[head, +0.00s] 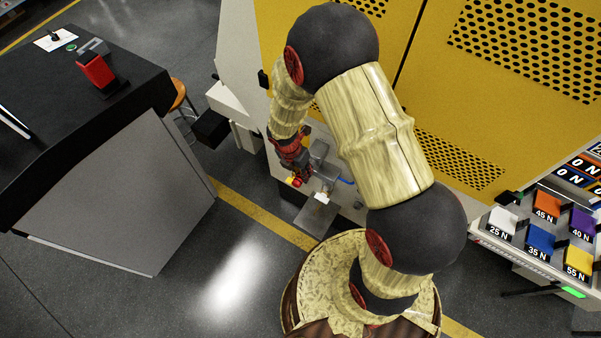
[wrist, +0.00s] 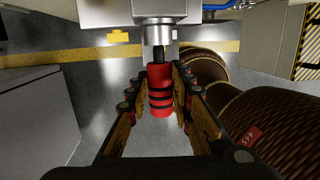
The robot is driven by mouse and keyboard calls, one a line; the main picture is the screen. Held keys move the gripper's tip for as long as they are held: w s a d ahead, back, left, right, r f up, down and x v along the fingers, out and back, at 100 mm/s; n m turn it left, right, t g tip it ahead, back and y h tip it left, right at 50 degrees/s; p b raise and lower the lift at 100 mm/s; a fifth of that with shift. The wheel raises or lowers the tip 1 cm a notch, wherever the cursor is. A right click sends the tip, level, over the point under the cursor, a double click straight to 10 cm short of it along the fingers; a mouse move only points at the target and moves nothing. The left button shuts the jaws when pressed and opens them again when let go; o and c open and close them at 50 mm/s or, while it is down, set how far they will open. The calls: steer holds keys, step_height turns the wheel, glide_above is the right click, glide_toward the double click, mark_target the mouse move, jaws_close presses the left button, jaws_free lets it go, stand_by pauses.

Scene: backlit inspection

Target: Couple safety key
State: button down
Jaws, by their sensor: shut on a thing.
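The safety key (wrist: 160,92), a red handle with black rings, stands between the fingers of my gripper (wrist: 160,77) in the wrist view. My gripper is shut on it, with a finger on each side. The key's dark narrow end lines up with and overlaps a shiny metal cylinder (wrist: 157,33) under a grey block (wrist: 158,10). I cannot tell how deep the key sits in the cylinder. In the head view my gripper (head: 297,176) is low beside grey fittings at the yellow machine; my arm hides part of this area.
The yellow machine (head: 420,60) with perforated panels stands behind. A dark-topped bench (head: 40,110) is at left, with a red device (head: 97,72). A panel of coloured force-labelled blocks (head: 540,238) is at right. Grey floor (head: 235,270) lies open between.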

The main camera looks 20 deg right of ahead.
steer(key=shift+w+d+p, duration=0.4)
steer(key=shift+w+d, duration=0.25)
steer(key=shift+d, duration=0.2)
steer(key=c, duration=1.5)
jaws_free()
steer(key=shift+r, duration=0.1)
steer(key=r, duration=0.4)
steer(key=a+r, duration=0.1)
steer(key=r, duration=0.2)
steer(key=a+r, duration=0.1)
steer(key=r, duration=0.3)
steer(key=shift+w+a+r, duration=0.1)
steer(key=shift+a+r, duration=0.1)
steer(key=shift+r, duration=0.1)
